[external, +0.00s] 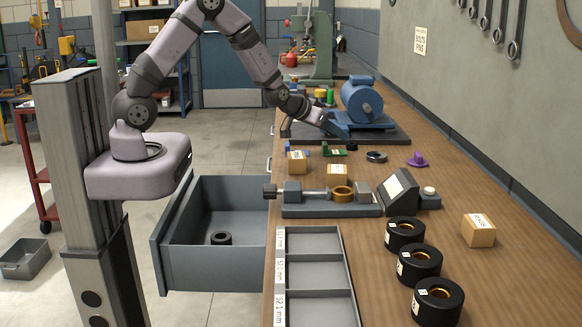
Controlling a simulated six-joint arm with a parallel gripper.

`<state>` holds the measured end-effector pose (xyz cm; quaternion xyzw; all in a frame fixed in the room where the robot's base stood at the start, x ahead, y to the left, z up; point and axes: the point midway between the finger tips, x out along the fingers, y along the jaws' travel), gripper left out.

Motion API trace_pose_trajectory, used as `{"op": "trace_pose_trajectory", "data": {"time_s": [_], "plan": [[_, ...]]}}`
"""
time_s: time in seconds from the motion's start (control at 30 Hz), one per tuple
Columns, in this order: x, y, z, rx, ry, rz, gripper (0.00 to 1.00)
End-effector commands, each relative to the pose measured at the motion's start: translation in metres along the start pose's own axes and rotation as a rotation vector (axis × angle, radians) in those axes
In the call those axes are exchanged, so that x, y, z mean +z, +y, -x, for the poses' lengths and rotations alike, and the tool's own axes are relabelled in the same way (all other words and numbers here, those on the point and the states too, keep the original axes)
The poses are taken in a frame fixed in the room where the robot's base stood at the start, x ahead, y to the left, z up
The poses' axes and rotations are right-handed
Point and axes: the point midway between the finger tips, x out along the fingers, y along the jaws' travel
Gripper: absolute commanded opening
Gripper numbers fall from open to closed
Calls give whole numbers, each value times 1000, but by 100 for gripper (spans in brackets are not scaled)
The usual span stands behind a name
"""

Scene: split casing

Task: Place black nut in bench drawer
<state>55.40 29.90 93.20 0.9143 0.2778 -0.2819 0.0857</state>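The bench drawer (210,262) is pulled open on the left side of the bench. A black ring-shaped part (221,238), which looks like the black nut, lies flat on the drawer floor. Another dark ring (376,156) lies on the bench top; its exact kind is too small to tell. My gripper (334,128) is far from the drawer, low over the dark mat beside the blue motor-like unit (362,101). Its fingertips are small and blend with the blue base there, so I cannot tell whether they are open or hold anything.
A grey compartment tray (313,257), a fixture with a brass ring (330,199) and a small console (399,190) stand on the bench. Several black cylinders (437,300) line the front right. Small boxes (478,230) and a purple knob (417,159) are nearby.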

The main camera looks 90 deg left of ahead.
Motion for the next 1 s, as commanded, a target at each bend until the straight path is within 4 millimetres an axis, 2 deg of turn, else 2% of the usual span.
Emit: {"op": "trace_pose_trajectory", "data": {"time_s": [0.3, 0.57, 1.0], "plan": [[0, 0, -18, 0, -1, 0, 36], [0, 0, -23, 0, -2, 0, 36], [2, 0, -64, 0, -3, -1, 36]]}}
